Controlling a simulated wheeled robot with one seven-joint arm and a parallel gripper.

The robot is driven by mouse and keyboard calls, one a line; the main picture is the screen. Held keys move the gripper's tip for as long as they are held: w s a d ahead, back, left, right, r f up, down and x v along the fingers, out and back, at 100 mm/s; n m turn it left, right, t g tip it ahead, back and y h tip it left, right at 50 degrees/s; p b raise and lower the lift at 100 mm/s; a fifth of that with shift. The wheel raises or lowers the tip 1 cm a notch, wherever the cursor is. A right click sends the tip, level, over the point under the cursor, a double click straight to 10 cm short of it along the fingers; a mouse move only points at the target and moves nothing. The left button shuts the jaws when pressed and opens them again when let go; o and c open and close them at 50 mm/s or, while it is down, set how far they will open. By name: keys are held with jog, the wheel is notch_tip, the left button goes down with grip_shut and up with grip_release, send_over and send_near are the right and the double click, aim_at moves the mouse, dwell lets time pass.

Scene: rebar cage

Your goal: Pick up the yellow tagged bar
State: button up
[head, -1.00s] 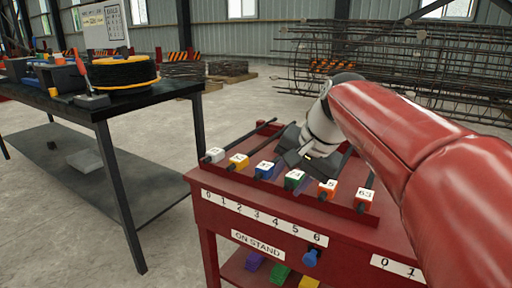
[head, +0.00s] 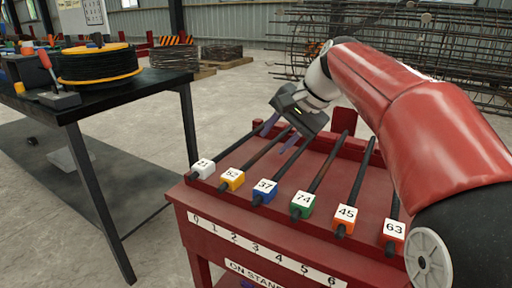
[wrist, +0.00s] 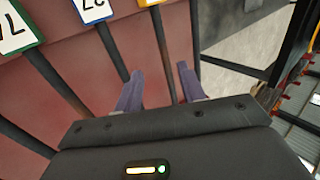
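The yellow tagged bar is a dark rod whose yellow end block (head: 232,179) reads 52. It lies on the red stand, second from the left, between the white and blue tagged bars. In the wrist view its yellow block (wrist: 150,3) is at the top edge, and its rod (wrist: 167,50) runs down between my fingers. My gripper (head: 275,141) is open, with purple fingers apart and pointing down over the far part of this rod. In the wrist view my gripper (wrist: 158,76) has one finger on each side of the rod. I cannot tell how deep the fingers reach.
Neighbouring bars lie close by: white 21 (head: 203,168), blue 37 (head: 264,190), green 74 (head: 302,204), orange 45 (head: 345,220) and orange 63 (head: 393,236). The red stand (head: 250,238) has numbered slots. A black workbench (head: 125,92) stands at left.

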aim_at(255, 158)
jog(key=x, duration=0.7)
jog(key=shift+w+a+f+b, duration=0.2)
jog(key=shift+w+a+b, duration=0.05)
jog(key=shift+a+b, duration=0.15)
grip_shut()
jog(key=shift+r, duration=0.1)
